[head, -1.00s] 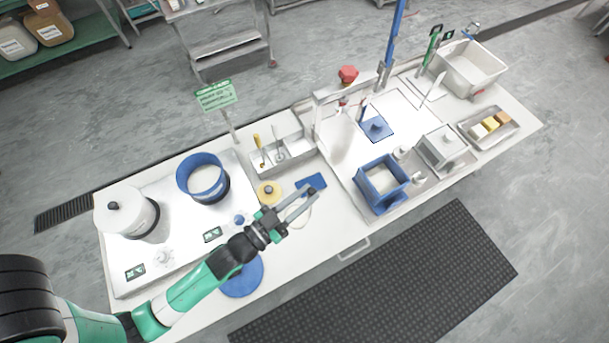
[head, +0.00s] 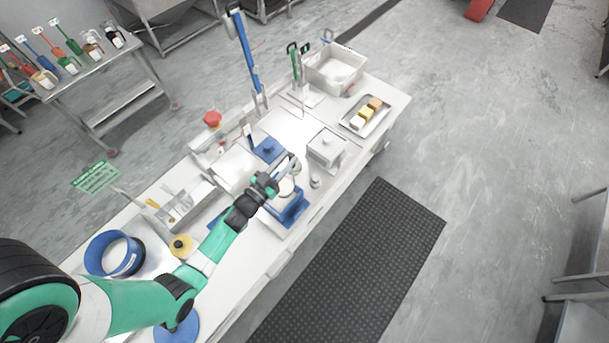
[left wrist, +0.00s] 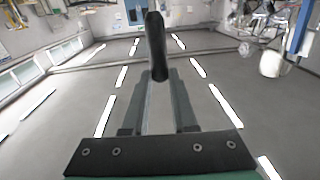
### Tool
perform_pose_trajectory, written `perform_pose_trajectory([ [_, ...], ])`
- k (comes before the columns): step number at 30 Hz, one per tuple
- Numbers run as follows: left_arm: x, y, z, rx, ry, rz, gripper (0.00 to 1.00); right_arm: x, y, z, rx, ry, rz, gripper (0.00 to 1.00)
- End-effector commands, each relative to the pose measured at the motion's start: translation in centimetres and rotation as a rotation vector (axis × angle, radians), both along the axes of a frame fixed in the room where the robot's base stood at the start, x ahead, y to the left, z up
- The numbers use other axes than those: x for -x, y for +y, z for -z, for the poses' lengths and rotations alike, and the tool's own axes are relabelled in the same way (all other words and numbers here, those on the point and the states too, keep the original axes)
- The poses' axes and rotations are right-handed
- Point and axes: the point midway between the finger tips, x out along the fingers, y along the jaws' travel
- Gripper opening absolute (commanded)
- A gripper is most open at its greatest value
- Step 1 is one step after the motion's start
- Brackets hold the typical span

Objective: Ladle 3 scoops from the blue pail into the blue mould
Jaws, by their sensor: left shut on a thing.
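The blue pail (head: 101,267) stands at the lower left of the head view, with pale contents inside. The blue mould (head: 289,213) sits on the bench near the front edge, partly hidden by my left gripper (head: 285,172). My left gripper appears above the mould and is shut on the ladle. The ladle's dark handle (left wrist: 156,45) stands up between the fingers in the left wrist view. A pale curved part shows beside the fingers in the head view. Whether the bowl holds anything cannot be told. My right gripper is not in view.
A blue plate with a knob (head: 267,149) lies behind the mould. A lidded grey box (head: 326,147) stands to its right, beside a tray of blocks (head: 364,117) and a white bin (head: 335,69). A tool tray (head: 187,208) and a red knob (head: 212,118) are farther left.

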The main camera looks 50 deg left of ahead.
Motion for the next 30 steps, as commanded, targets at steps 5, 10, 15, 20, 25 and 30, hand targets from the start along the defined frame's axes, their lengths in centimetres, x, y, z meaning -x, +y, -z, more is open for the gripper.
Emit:
perform_pose_trajectory([
  [5,0.4,3.4,-0.8,0.011,0.007,-0.027,0.00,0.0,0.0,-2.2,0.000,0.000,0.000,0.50],
  [10,0.5,3.6,-0.5,0.012,0.006,-0.026,0.00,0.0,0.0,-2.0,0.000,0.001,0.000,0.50],
  [15,0.5,3.6,-0.5,0.012,0.006,-0.025,0.00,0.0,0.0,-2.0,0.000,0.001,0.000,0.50],
  [20,0.7,3.3,-0.1,0.000,-0.001,-0.022,0.00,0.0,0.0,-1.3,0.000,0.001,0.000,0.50],
  [25,1.3,2.4,0.6,-0.036,-0.029,-0.021,0.00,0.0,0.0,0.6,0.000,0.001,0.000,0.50],
  [30,2.1,1.4,0.9,-0.083,-0.066,-0.022,0.00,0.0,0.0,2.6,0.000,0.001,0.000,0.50],
])
